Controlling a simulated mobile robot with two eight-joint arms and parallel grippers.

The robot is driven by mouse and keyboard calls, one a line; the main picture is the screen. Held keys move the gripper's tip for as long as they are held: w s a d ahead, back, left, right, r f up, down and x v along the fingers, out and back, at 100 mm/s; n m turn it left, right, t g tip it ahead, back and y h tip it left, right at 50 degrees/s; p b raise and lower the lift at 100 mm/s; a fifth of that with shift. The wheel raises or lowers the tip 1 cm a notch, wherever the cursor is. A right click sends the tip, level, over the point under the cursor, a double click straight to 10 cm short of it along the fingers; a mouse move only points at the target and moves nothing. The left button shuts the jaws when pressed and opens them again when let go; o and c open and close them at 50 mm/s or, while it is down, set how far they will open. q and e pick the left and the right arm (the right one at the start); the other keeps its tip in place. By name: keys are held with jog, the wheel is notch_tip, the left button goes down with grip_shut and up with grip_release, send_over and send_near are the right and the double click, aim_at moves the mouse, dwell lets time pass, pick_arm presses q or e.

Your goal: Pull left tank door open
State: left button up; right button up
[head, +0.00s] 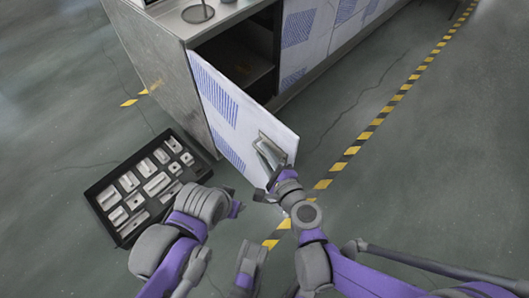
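The left tank door (232,118) is a white panel with blue hatched vent patches. It stands swung out from the cabinet, and the dark opening (238,48) behind it shows. A grey bar handle (270,150) is on the door near its free edge. My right gripper (266,170) is at this handle; whether its fingers close around the bar is too small to tell. My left arm is at the lower left, in front of the door and low over the floor. Its gripper (246,258) seems to be at bottom centre, with its fingers unclear.
A black tray (97,188) of several metal parts lies on the floor left of the door. Further closed panels (305,35) continue along the cabinet. Yellow-black floor tape (376,122) runs past on the right, where the floor is clear.

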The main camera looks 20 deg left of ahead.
jog(key=shift+s+d, duration=0.1)
jog(key=p+v, duration=0.1)
jog(key=v, duration=0.9)
jog(key=shift+s+d+p, duration=0.2)
jog(key=shift+s+p, duration=0.05)
jog(key=shift+p, duration=0.1)
